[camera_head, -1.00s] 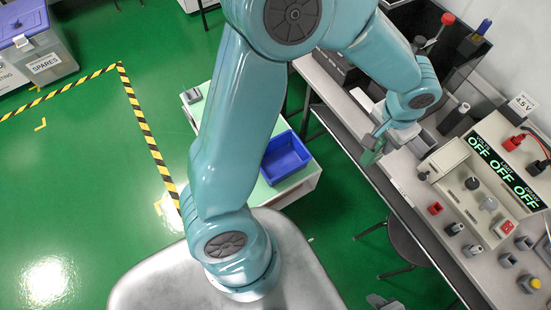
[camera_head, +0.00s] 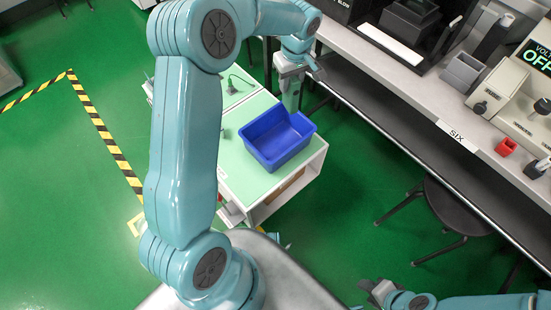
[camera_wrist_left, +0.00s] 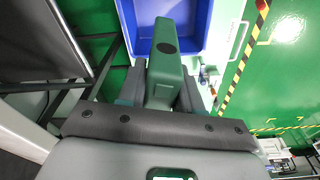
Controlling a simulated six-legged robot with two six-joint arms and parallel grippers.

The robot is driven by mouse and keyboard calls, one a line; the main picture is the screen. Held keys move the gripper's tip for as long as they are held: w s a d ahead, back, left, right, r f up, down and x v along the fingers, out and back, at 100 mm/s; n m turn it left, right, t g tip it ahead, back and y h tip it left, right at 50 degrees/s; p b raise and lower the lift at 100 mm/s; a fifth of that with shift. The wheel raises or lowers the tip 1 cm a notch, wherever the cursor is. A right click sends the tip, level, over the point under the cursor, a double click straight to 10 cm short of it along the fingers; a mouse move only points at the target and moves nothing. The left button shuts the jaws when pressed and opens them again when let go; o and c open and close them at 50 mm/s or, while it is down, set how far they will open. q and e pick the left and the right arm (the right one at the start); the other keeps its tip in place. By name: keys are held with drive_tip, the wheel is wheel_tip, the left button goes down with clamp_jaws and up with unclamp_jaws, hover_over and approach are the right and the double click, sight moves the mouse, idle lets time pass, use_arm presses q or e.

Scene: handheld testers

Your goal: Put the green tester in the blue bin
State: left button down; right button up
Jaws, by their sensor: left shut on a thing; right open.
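My left gripper (camera_head: 291,78) is shut on the green tester (camera_head: 291,99), which hangs down from it just beyond the far right edge of the blue bin (camera_head: 262,153). In the left wrist view the tester (camera_wrist_left: 165,72) points away between the dark fingers, with its far end overlapping the view of the blue bin (camera_wrist_left: 205,22). The bin looks empty and stands on a small table with a pale green top. My right gripper (camera_head: 376,292) is open and empty at the bottom of the head view.
The pale green-topped table (camera_head: 237,180) also carries a dark cable-like item (camera_head: 240,82). A long grey bench (camera_head: 440,115) with instruments runs along the right. A dark stool (camera_head: 457,213) stands below it. Green floor is clear at the left.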

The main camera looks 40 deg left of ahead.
use_arm(q)
drive_tip(key=a+f+n+b, duration=0.1)
drive_tip(key=f+b, duration=0.3)
drive_tip(key=f, duration=0.9)
drive_tip(key=a+f+n+b, duration=0.2)
drive_tip(key=f+b, duration=0.3)
drive_tip(key=f, duration=0.8)
drive_tip(key=shift+s+a+f, duration=0.15)
drive_tip(key=shift+s+a, duration=0.1)
drive_tip(key=shift+a, duration=0.55)
use_arm(e)
wheel_tip(320, 180, down, 12)
drive_tip(key=shift+w+d+r, duration=0.2)
drive_tip(key=shift+w+d, duration=0.2)
use_arm(q)
drive_tip(key=shift+f+b, duration=0.1)
drive_tip(key=shift+b, duration=0.25)
drive_tip(key=c, duration=1.1)
unclamp_jaws()
drive_tip(key=o, duration=0.3)
drive_tip(key=shift+o, duration=0.2)
use_arm(e)
drive_tip(key=shift+f, duration=0.15)
